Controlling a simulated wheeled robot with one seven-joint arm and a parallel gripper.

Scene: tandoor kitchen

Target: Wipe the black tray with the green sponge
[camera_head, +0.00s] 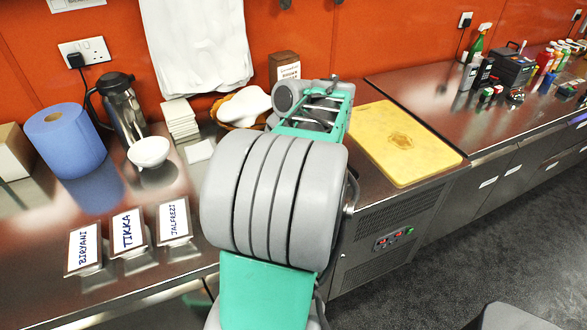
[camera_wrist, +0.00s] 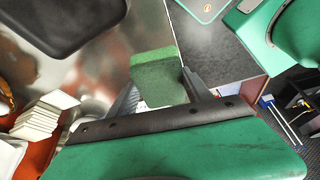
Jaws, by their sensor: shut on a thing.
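The green sponge (camera_wrist: 157,72) is between the two fingers of my gripper (camera_wrist: 160,92) in the wrist view. My gripper is shut on it. The black tray (camera_wrist: 60,24) lies on the steel counter at the upper left of the wrist view, partly cut off by the frame edge. The sponge appears beside the tray, to its right in that view, with bare counter between them in the picture. The sponge's height above the counter cannot be told. In the head view my arm hides the sponge, the gripper and the tray.
A yellow cutting board (camera_head: 400,144) lies right of my arm. White napkins (camera_head: 180,119), a white bowl (camera_head: 149,151), a steel jug (camera_head: 122,110) and a blue paper roll (camera_head: 65,141) stand left. Labelled holders (camera_head: 129,233) stand at the front left. Bottles (camera_head: 475,45) stand far right.

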